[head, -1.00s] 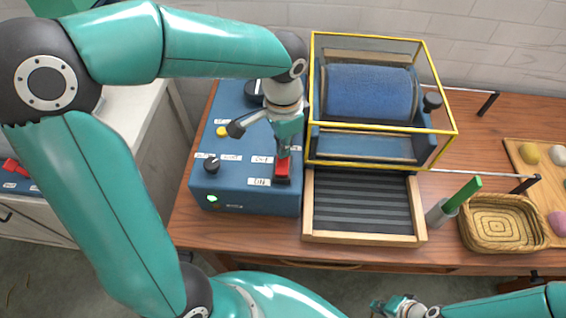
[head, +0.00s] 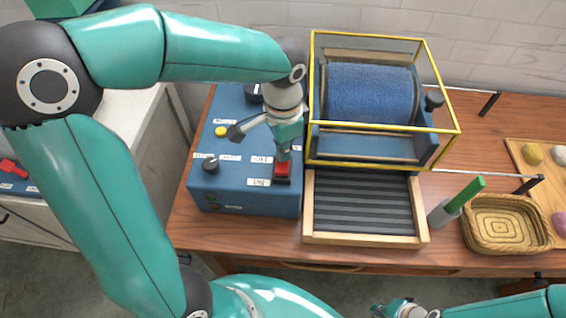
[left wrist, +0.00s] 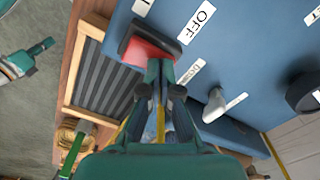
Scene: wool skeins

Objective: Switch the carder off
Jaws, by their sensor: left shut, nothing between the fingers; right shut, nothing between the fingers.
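The blue control box (head: 231,182) of the carder stands on the table's left part. Its red rocker switch (head: 283,169) sits on the top face beside OFF and ON labels. In the left wrist view the red switch (left wrist: 150,52) is right at my fingertips, near the OFF label (left wrist: 198,22). My left gripper (head: 284,157) is shut and empty, pointing down with its tips at the switch; they seem to touch it. The indicator light (head: 212,198) on the box front is dark. The carder's blue drum (head: 370,94) is inside a yellow-framed guard. My right gripper (head: 380,307) is shut, low at the front.
The box also carries a yellow button (head: 222,131) and a black knob (head: 211,164). A wood-framed ribbed tray (head: 362,238) lies right of the box.

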